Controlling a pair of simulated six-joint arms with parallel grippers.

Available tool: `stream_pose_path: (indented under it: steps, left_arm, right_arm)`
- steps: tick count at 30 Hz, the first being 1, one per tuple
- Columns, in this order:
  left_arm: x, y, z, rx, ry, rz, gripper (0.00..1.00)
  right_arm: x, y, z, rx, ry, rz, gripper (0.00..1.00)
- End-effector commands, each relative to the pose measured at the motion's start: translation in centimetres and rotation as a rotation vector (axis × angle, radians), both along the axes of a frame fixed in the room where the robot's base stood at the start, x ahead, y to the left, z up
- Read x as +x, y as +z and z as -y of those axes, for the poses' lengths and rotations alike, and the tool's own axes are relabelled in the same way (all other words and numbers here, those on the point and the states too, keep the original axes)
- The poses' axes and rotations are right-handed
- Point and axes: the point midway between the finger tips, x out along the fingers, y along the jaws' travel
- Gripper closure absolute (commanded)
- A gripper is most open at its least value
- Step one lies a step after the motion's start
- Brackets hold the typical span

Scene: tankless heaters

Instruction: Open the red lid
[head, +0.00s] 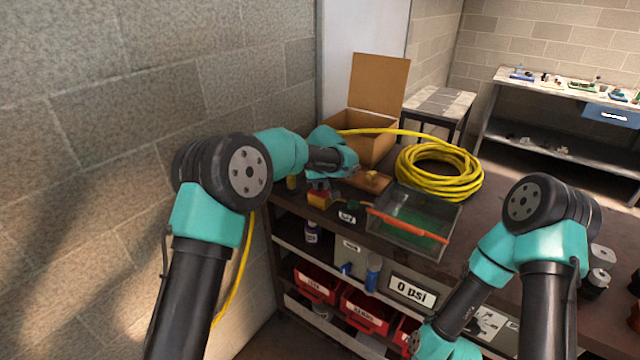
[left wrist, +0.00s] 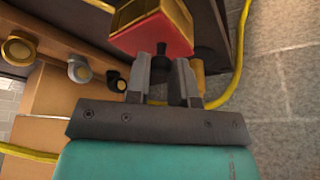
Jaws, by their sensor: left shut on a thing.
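A small yellow box with a red lid (head: 317,200) stands on the workbench at its left end in the head view. In the left wrist view the red lid (left wrist: 152,45) faces my gripper, with a black knob (left wrist: 163,68) on it. My left gripper (left wrist: 163,80) is shut on the knob, one finger on each side. In the head view the left gripper (head: 319,186) is over the box, partly hidden by its own wrist. The lid looks seated on the box. My right gripper is out of the head view; only its arm shows.
A clear bin (head: 414,222) with an orange edge stands to the right, with a coiled yellow hose (head: 438,172) behind it. An open cardboard box (head: 375,135) stands at the back. A brick wall (head: 90,150) is close on the left. Red bins (head: 367,311) sit below.

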Motion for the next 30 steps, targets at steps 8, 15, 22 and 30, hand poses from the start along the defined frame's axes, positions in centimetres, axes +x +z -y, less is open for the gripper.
stream_pose_path:
  steps: [8, 15, 22, 30]
  left_arm:
    - [0.7, 0.6, 0.3, 0.058, 0.002, -0.089, 1.00]
    - [1.2, 1.0, 0.5, 0.109, 0.001, -0.173, 1.00]
    - [1.6, 1.3, 0.8, 0.152, 0.001, -0.240, 1.00]
    - [2.1, 1.6, 1.0, 0.191, 0.001, -0.302, 1.00]
  right_arm:
    - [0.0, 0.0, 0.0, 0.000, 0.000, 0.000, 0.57]
    - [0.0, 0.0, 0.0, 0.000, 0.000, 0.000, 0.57]
    - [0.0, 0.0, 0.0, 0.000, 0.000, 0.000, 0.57]
    - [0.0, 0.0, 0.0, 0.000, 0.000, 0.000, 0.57]
